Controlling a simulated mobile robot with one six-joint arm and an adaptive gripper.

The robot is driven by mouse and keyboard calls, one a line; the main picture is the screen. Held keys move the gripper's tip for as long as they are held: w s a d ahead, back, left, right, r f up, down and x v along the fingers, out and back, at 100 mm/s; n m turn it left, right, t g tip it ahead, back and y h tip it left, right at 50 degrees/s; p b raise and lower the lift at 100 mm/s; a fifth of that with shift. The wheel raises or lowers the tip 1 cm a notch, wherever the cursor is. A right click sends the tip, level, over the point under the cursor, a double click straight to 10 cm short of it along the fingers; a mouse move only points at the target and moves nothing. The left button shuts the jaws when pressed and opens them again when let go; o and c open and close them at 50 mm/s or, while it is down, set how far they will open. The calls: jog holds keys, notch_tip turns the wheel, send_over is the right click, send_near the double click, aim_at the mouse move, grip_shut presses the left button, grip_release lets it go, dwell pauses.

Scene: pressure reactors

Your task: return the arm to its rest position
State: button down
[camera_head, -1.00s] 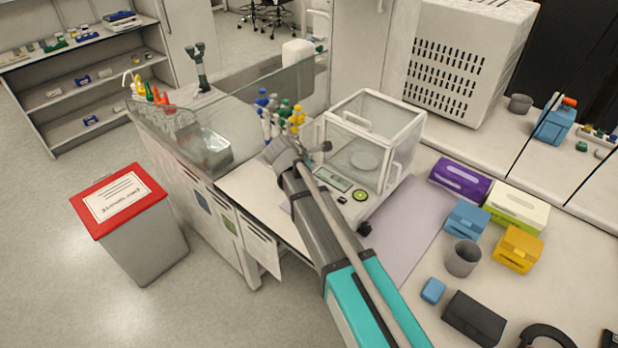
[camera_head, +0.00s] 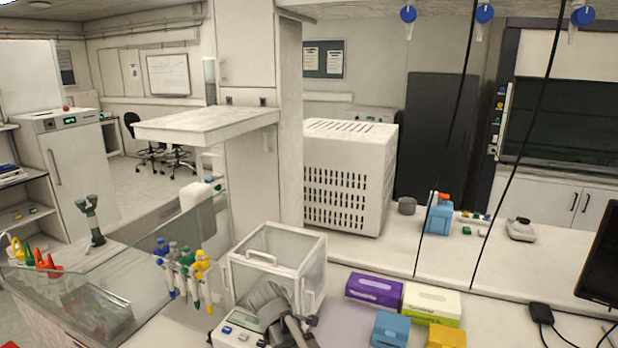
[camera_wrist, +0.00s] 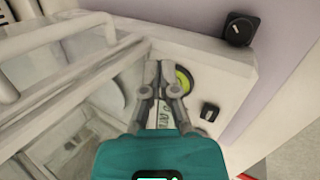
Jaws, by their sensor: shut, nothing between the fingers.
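My gripper (camera_wrist: 159,88) shows in the wrist view with its two fingers shut together and nothing between them. The fingers are over the front panel of the white balance, in front of its round green-ringed button (camera_wrist: 184,80); the gap to the panel cannot be judged. In the head view, a dark grey part of my arm (camera_head: 268,302) shows at the bottom, in front of the balance with its clear box (camera_head: 278,246). It hides part of the balance's front. The rest of my arm is below the picture.
A pipette stand (camera_head: 184,268) stands left of the balance. A purple box (camera_head: 373,290), a white-green box (camera_head: 431,301), a blue box (camera_head: 391,330) and a yellow box (camera_head: 446,337) are to its right. A large white vented cabinet (camera_head: 349,178) stands behind.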

jog(key=s+d+f+m+g+y, duration=0.1)
jog(key=s+d+m+g, duration=0.1)
jog(key=s+d+m, duration=0.5)
jog(key=s+d+f+m+g+y, duration=0.1)
jog(key=s+d+m, duration=0.6)
jog(key=d, duration=0.8)
jog(key=shift+f+g+y, duration=0.2)
jog(key=shift+g+y, duration=0.4)
jog(key=shift+g, duration=0.3)
jog(key=shift+s, duration=0.1)
dwell(0.4)
